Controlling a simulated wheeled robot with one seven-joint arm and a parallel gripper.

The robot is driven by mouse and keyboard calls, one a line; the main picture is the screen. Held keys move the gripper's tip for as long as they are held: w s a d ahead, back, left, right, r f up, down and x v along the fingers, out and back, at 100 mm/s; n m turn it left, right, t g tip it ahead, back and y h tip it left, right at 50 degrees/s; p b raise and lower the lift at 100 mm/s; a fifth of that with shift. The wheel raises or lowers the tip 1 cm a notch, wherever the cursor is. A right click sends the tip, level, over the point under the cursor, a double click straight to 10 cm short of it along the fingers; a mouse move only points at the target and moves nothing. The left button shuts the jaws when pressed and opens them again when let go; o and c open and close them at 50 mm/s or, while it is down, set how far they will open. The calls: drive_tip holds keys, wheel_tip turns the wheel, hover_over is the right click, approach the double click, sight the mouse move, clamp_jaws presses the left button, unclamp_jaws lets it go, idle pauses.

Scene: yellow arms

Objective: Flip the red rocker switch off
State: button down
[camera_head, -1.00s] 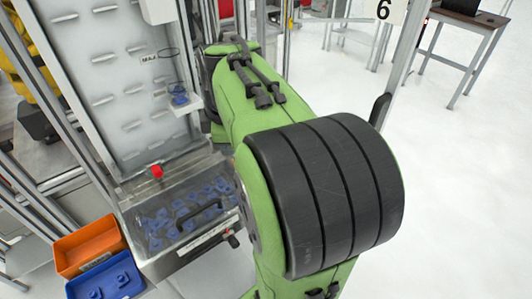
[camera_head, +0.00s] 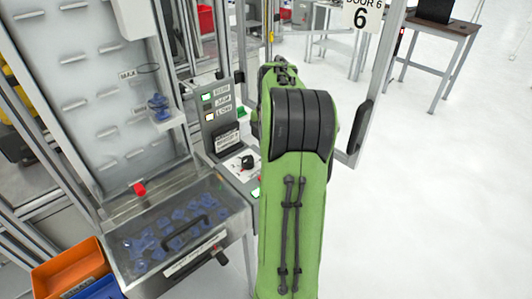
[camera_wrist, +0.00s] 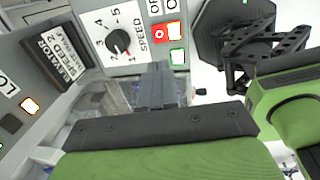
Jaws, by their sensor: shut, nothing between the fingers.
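The red rocker switch (camera_wrist: 174,30) is on the grey control panel in the wrist view, lit, with a pale, bright face and a red surround. A green-lit switch (camera_wrist: 178,57) sits just below it. My gripper (camera_wrist: 156,72) shows as dark, shut fingers, empty, pointing toward the panel. In the picture its tips lie below and slightly left of the red switch; contact cannot be told. In the head view my green arm hides the gripper, and I cannot make out the red switch there.
A black speed dial (camera_wrist: 118,40) is left of the red switch; it also shows in the head view (camera_head: 247,162). Lit buttons (camera_head: 209,113) stand higher on the panel. A clear-lidded bin (camera_head: 175,230) with blue parts and an orange tray (camera_head: 68,267) are left. Open floor lies right.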

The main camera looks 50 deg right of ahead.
drive_tip(key=f, duration=0.3)
drive_tip(key=w+f+b, duration=0.1)
drive_tip(key=f, duration=0.3)
drive_tip(key=f+b, duration=0.1)
drive_tip(key=f, duration=0.2)
drive_tip(key=shift+w+d+f, duration=0.15)
drive_tip(key=shift+f, duration=0.25)
drive_tip(key=shift+w+f, duration=0.1)
drive_tip(key=shift+f, duration=0.1)
drive_tip(key=shift+s+r, duration=0.25)
drive_tip(key=shift+s, duration=0.55)
